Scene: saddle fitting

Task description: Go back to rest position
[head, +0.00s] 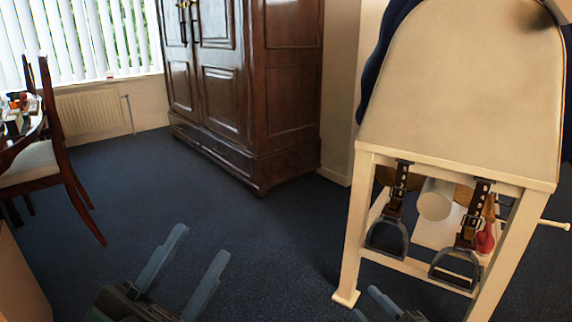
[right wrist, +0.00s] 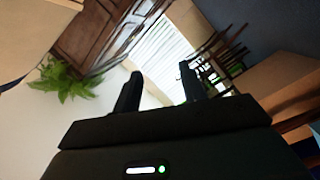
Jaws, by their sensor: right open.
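My left gripper (head: 201,244) is at the bottom of the head view, its two fingers apart with nothing between them, over the carpet. My right gripper (head: 365,303) shows only partly at the bottom edge, in front of the cream stand. In the right wrist view its fingers (right wrist: 160,72) stand apart and empty. The cream stand (head: 455,95) fills the right side of the head view. Two stirrups on dark buckled straps hang under its front edge, the left stirrup (head: 387,238) and the right stirrup (head: 456,270).
A dark wooden wardrobe (head: 290,100) stands at the back. A chair (head: 40,165) is beside a table at the far left. Dark blue carpet (head: 215,205) lies open between them and the stand. A green plant (right wrist: 68,82) shows in the right wrist view.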

